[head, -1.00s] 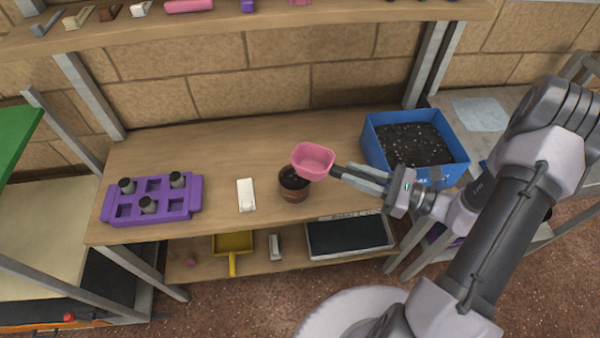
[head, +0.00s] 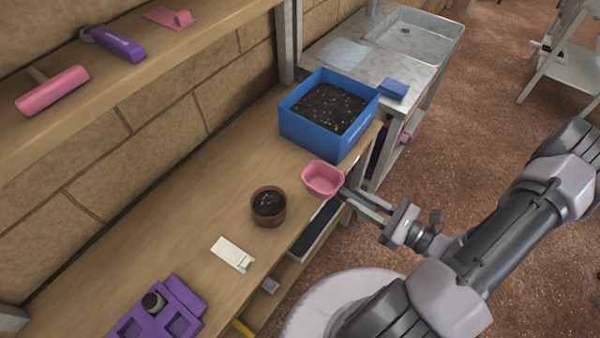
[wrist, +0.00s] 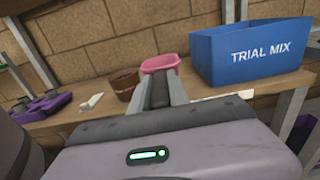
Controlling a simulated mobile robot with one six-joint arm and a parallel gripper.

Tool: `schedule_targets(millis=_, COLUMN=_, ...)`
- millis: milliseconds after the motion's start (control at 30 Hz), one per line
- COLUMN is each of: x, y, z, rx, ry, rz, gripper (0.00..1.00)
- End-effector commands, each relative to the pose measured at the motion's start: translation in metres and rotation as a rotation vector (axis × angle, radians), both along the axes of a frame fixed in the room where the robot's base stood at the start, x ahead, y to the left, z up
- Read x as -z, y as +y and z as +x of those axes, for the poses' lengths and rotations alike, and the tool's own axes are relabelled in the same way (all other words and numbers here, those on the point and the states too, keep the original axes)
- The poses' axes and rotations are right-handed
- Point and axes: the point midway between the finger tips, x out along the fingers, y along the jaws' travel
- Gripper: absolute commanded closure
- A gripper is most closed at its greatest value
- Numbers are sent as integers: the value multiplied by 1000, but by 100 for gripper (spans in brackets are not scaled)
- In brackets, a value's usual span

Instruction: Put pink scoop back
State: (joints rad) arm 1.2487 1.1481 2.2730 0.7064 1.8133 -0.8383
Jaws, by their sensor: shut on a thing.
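The pink scoop (head: 322,180) is a small open cup, and its inside looks empty. My gripper (head: 350,196) is shut on its handle end and holds it at the front edge of the bench, between the pot and the blue bin. In the wrist view the scoop (wrist: 160,63) is beyond the fingers (wrist: 160,88), which hide its handle. The brown pot (head: 268,208) with dark soil stands left of the scoop. The blue bin (head: 310,130), marked TRIAL MIX and full of dark mix, stands behind the scoop.
A white packet (head: 232,254) and a purple tray (head: 150,315) lie on the bench to the left. A shelf above holds a pink roller-like tool (head: 52,90) and a purple tool (head: 118,43).

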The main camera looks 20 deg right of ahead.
Motion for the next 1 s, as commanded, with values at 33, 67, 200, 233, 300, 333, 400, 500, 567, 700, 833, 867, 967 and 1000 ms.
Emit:
schedule_targets(millis=33, x=6, y=11, z=14, rx=-11, ry=1, rz=1, gripper=100)
schedule_targets(millis=67, x=7, y=16, z=23, rx=-12, ry=1, rz=1, gripper=100)
schedule_targets(millis=200, x=13, y=40, z=67, rx=-14, ry=0, rz=-2, gripper=100)
schedule_targets(millis=233, x=13, y=45, z=76, rx=-12, ry=0, rz=0, gripper=100)
schedule_targets(millis=300, x=15, y=55, z=96, rx=-11, ry=-1, rz=-2, gripper=100)
schedule_targets(millis=333, x=15, y=58, z=102, rx=-9, ry=-1, rz=-2, gripper=100)
schedule_targets(millis=400, x=15, y=63, z=114, rx=-7, ry=-1, rz=-1, gripper=100)
schedule_targets(millis=500, x=18, y=67, z=121, rx=-3, ry=1, rz=2, gripper=100)
schedule_targets(millis=567, x=28, y=67, z=122, rx=-2, ry=2, rz=2, gripper=100)
schedule_targets(millis=700, x=52, y=66, z=122, rx=-2, ry=1, rz=1, gripper=100)
schedule_targets(millis=833, x=48, y=66, z=122, rx=-2, ry=0, rz=0, gripper=100)
schedule_targets(millis=867, x=48, y=66, z=122, rx=-2, ry=0, rz=0, gripper=100)
schedule_targets(millis=967, x=50, y=66, z=121, rx=-2, ry=0, rz=0, gripper=100)
schedule_targets(millis=1000, x=52, y=66, z=121, rx=-2, ry=0, rz=0, gripper=100)
